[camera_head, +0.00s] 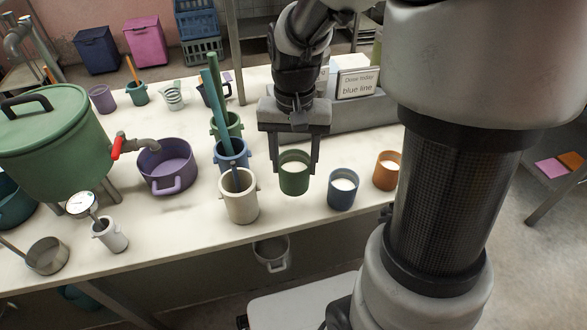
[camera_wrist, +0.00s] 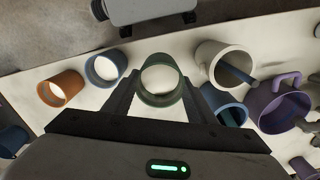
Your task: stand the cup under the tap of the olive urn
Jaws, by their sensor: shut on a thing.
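My gripper (camera_head: 289,170) is shut on a green cup (camera_head: 294,184) that has white contents. The cup is upright, at or just above the table; I cannot tell which. In the wrist view the green cup (camera_wrist: 161,98) sits between the fingers. A green urn (camera_head: 55,145) with a lid and a red-handled tap (camera_head: 130,145) stands at the left. A purple pot (camera_head: 168,168) stands by the tap's outlet. An olive-green shape (camera_head: 377,48) shows behind the sign, mostly hidden by my arm; I cannot tell what it is.
A cream pot (camera_head: 240,205) and blue and green pots holding tall sticks stand left of the cup. Blue (camera_head: 343,190) and orange (camera_head: 385,172) cups stand right. A sign (camera_head: 357,83) reads "blue line". A small white jug (camera_head: 110,236) and dial (camera_head: 82,204) are near the urn.

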